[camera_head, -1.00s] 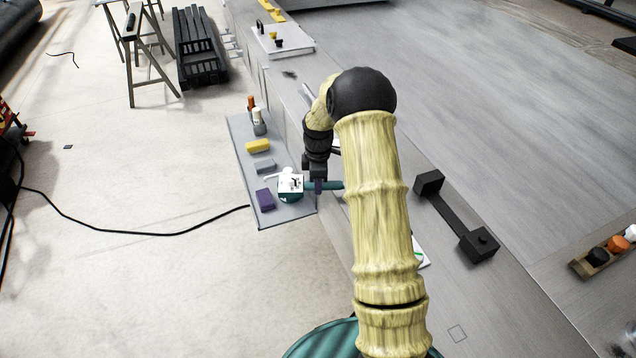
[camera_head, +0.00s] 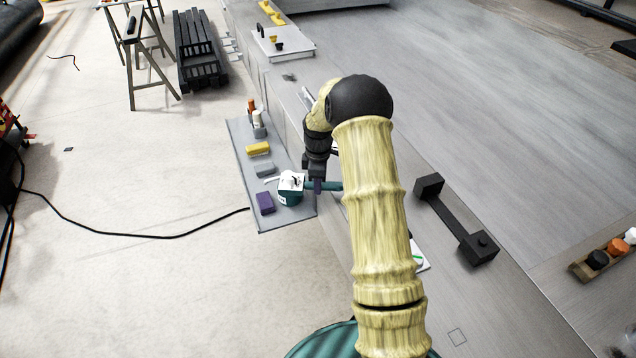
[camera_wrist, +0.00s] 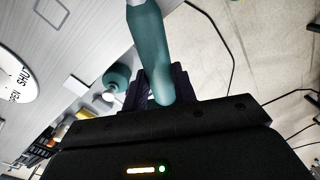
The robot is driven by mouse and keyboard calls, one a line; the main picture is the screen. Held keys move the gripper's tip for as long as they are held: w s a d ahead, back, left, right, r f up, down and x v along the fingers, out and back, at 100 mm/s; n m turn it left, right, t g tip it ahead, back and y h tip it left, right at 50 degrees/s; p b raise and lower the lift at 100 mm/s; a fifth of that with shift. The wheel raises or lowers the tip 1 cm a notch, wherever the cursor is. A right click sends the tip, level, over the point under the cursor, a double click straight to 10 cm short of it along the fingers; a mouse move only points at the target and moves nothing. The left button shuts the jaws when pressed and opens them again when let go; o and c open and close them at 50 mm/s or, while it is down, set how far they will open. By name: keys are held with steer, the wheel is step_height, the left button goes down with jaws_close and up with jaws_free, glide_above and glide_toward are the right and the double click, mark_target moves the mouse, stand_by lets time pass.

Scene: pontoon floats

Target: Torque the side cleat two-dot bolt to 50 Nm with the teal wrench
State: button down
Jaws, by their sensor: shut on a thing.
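The teal wrench (camera_head: 332,186) is held in my gripper (camera_head: 318,186), which is shut on its handle. In the wrist view the teal handle (camera_wrist: 147,45) runs up from between the dark fingers (camera_wrist: 158,88). The two-dot bolt cannot be made out. My arm covers part of the deck edge, and I cannot tell whether the wrench head touches anything below it.
The shelf also bears a purple block (camera_head: 265,203), grey block (camera_head: 265,170), yellow block (camera_head: 258,149) and small bottles (camera_head: 257,121). A black cleat-like bar (camera_head: 452,216) lies on the deck at right. A black cable (camera_head: 120,234) crosses the open floor at left.

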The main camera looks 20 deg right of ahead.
steer(key=shift+w+d+r+m, duration=0.1)
steer(key=shift+w+d+m, duration=0.25)
steer(key=shift+w+m, duration=0.25)
steer(key=shift+w+d+m, duration=0.3)
steer(key=shift+w+m, duration=0.2)
steer(key=shift+w, duration=0.2)
stand_by(1.0)
steer(key=shift+w+d+m+p, duration=0.35)
steer(key=shift+w+d+m, duration=0.65)
steer(key=shift+w, duration=0.2)
stand_by(1.2)
steer(key=shift+s+a, duration=0.15)
steer(key=shift+a, duration=0.05)
steer(key=shift+s+a+n, duration=0.35)
steer(key=shift+s+n, duration=0.1)
steer(key=shift+n, duration=0.05)
stand_by(0.5)
steer(key=shift+r+p, duration=1.3)
steer(key=shift+r, duration=1.1)
